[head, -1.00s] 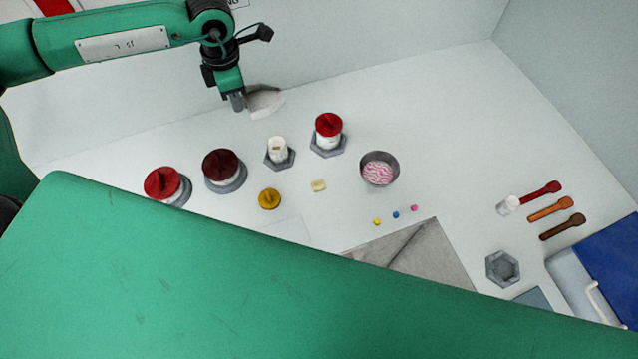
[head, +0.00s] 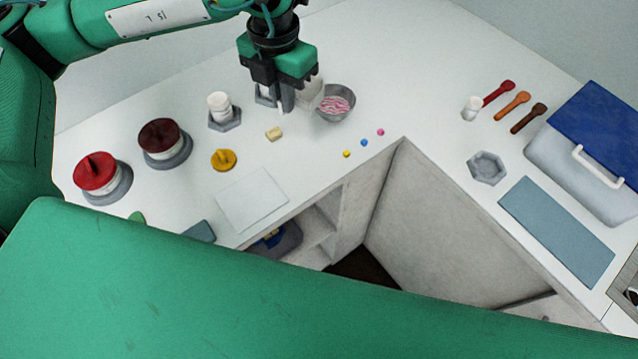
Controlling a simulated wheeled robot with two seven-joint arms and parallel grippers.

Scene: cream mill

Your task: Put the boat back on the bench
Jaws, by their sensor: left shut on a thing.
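My left gripper (head: 287,104) is shut on a small pale, whitish boat (head: 311,91). The boat is tilted at the right side of the fingers, partly hidden by them. Gripper and boat are over the white bench (head: 330,60), just left of a grey metal bowl (head: 345,113) with pink and white contents, and the boat overlaps the bowl's left rim in the picture. I cannot tell whether the boat touches anything below. My right gripper is not in view.
Red-lidded (head: 96,172) and dark-lidded (head: 163,137) jars and a white jar (head: 219,106) stand left in grey holders. A yellow knob (head: 223,160), white sheet (head: 252,200) and small beads (head: 364,142) lie in front. A blue-lidded box (head: 600,135) stands right.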

